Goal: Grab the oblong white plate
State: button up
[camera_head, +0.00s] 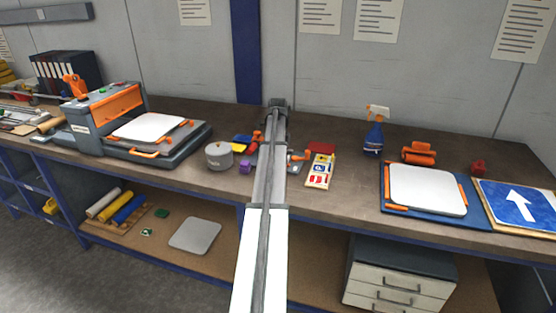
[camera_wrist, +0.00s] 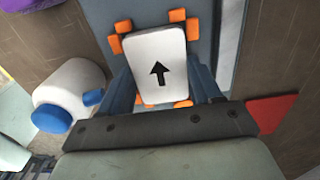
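In the wrist view an oblong white plate (camera_wrist: 160,58) with rounded corners and a black arrow lies on a grey-blue base with orange corner pieces. My gripper (camera_wrist: 164,85) appears open, with its dark blue-grey fingers on either side of the plate's near part. Whether the fingers touch the plate's edges I cannot tell. In the head view my arm hides the gripper and this plate. Two larger white plates show there: one on the grey machine (camera_head: 148,127) at left, one on a blue board (camera_head: 427,190) at right.
A white rounded thing with blue ends (camera_wrist: 72,93) is left of my gripper, and a red block (camera_wrist: 270,112) is at right.

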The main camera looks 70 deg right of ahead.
jog(key=shift+c, duration=0.9)
